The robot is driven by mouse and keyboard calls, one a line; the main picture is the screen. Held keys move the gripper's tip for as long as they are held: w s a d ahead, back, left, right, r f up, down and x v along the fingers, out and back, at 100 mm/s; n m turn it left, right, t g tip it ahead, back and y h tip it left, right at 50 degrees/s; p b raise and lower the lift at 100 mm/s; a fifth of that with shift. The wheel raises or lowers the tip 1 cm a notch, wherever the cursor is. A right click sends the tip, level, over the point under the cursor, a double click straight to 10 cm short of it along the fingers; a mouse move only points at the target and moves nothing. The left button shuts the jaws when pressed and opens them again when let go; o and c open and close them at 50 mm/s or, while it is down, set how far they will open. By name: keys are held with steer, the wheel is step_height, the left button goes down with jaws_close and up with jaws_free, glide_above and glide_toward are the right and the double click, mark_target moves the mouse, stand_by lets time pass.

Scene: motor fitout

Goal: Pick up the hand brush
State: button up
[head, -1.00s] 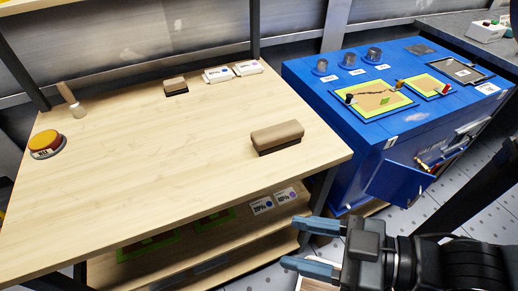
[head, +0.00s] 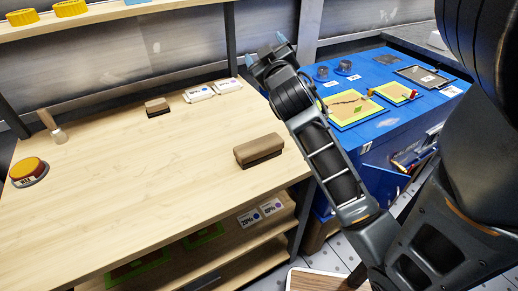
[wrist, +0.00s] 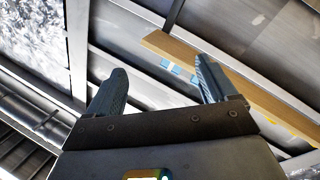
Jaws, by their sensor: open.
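A wooden block with a dark underside, which looks like the hand brush (head: 258,149), lies on the light wooden table (head: 130,190) near its right edge. A smaller similar block (head: 157,106) sits at the back of the table. My gripper (head: 264,49) is raised above and beyond the table's back right corner, its fingers pointing up and away from the brush. In the wrist view my gripper (wrist: 158,72) has its two fingers apart with nothing between them. No brush shows in the wrist view.
A wooden-handled tool (head: 50,126) and a yellow-topped button (head: 28,171) are at the table's left. White labelled boxes (head: 213,89) sit at the back. A blue workbench (head: 375,130) stands to the right. A shelf (head: 100,22) overhangs the back. The table's middle is clear.

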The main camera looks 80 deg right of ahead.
steer(key=s+d+r+m+g, duration=0.3)
steer(key=s+d+m+g, duration=0.7)
steer(key=s, duration=0.3)
steer(key=s+f+m+g+y, duration=0.2)
steer(key=s+m+g+y, duration=0.1)
steer(key=s+m+y, duration=0.15)
steer(key=m+t+y+p, duration=0.2)
steer(key=m+t+y, duration=0.6)
steer(key=y, duration=0.8)
glide_above(261, 143)
steer(key=s+d, duration=0.1)
steer(key=s, duration=0.2)
steer(key=shift+n+t, duration=0.5)
steer(key=shift+n, duration=0.15)
steer(key=f, duration=1.6)
steer(key=shift+w+d, duration=0.2)
steer(key=shift+w, duration=0.05)
steer(key=shift+w+a+f, duration=0.1)
steer(key=shift+w+a, duration=0.1)
steer(key=x, duration=0.7)
steer(key=shift+w+d+f, duration=0.15)
steer(key=shift+w+d, duration=0.05)
steer(key=shift+w, duration=0.05)
steer(key=shift+c, duration=0.3)
